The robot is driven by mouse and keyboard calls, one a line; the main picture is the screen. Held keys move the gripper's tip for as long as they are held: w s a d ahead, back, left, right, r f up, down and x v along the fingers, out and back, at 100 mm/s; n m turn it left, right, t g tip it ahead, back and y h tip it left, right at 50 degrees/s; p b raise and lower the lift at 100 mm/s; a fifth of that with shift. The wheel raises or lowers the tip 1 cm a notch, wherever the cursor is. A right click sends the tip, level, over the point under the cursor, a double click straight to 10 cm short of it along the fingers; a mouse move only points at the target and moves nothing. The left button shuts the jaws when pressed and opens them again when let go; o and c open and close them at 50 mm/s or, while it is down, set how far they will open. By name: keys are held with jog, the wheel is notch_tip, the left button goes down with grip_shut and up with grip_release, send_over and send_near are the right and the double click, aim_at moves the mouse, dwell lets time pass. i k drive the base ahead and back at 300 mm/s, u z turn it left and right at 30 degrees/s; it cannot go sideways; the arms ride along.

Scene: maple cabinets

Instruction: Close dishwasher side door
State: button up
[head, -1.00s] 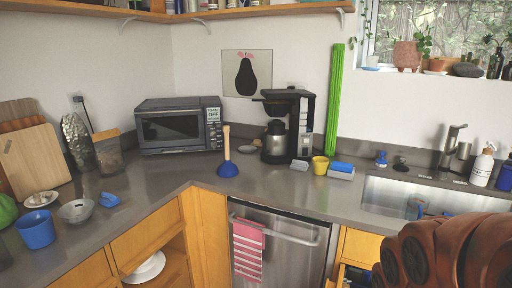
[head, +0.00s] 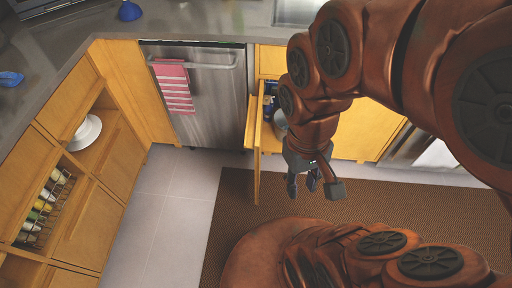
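The stainless dishwasher (head: 207,100) is shut under the counter, with a pink striped towel (head: 174,88) on its handle. Just right of it, a narrow wooden side door (head: 256,160) stands open into the room, seen nearly edge-on. Behind it the cabinet is open, with blue and metallic items (head: 275,108) inside, partly hidden by my arm. My gripper (head: 314,190) hangs to the right of the door with its fingers spread, holding nothing. A gap shows between it and the door; I cannot tell the depth.
A brown mat (head: 370,215) covers the floor at right; grey tile (head: 178,215) is clear at left. Open shelves at left hold white plates (head: 86,132) and a wire rack of bottles (head: 46,205). Another wooden cabinet front (head: 365,130) lies behind my arm.

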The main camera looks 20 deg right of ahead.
aim_at(254, 134)
jog(key=k, duration=0.3)
jog(key=u, duration=1.45)
jog(key=i, duration=0.95)
jog(key=z, duration=2.2)
jog(key=k, duration=0.5)
jog(key=u, duration=1.1)
jog(key=i, duration=0.3)
jog(key=u, duration=1)
